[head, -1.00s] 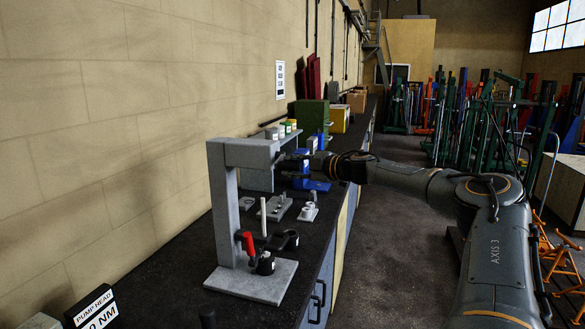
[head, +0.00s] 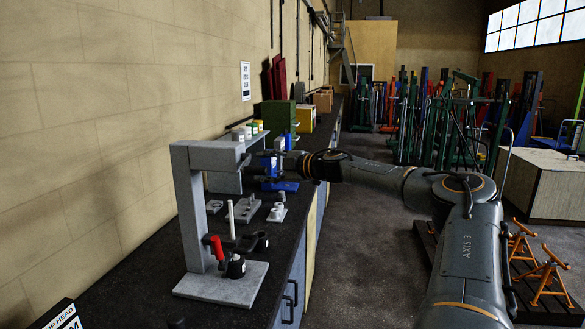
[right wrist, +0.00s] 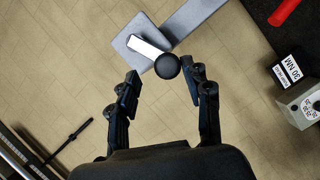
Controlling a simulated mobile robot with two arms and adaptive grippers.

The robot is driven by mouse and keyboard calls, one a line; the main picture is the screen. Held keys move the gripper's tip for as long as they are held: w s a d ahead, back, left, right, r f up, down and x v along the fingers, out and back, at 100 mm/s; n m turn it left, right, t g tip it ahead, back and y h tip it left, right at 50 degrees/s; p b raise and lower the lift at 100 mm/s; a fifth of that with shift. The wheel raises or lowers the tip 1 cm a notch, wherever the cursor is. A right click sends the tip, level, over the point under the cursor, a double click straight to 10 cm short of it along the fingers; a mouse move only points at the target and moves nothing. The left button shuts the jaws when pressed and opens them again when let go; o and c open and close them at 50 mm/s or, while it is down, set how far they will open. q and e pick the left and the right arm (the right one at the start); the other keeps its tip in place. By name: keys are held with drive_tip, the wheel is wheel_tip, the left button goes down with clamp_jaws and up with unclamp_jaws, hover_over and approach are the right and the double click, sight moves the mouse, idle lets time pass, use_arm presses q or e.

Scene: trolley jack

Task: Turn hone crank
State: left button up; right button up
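A grey C-shaped stand (head: 187,200) stands on the dark bench, with a red-handled lever (head: 216,247) by its base. My right gripper (head: 262,168) is at the free end of the stand's top beam, partly hidden by it. In the right wrist view, my right gripper (right wrist: 161,82) has its two fingers spread apart. A round black knob (right wrist: 167,66), apparently the hone crank's, lies between the fingertips, close to the right finger; contact is unclear. A white bar (right wrist: 147,47) runs up-left from the knob, in front of a grey block (right wrist: 135,32). My left gripper is out of view.
Small grey fixtures (head: 246,210) and a blue device (head: 281,186) are on the bench near the stand. A sign (head: 62,316) stands at the near bench end. The aisle floor (head: 365,240) is open.

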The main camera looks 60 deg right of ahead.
drive_tip(key=s+r, duration=0.1)
drive_tip(key=s, duration=0.8)
drive_tip(key=shift+s+r, duration=0.25)
drive_tip(key=shift+s, duration=0.05)
drive_tip(key=shift+w+d, duration=0.1)
drive_tip(key=shift+c, duration=0.4)
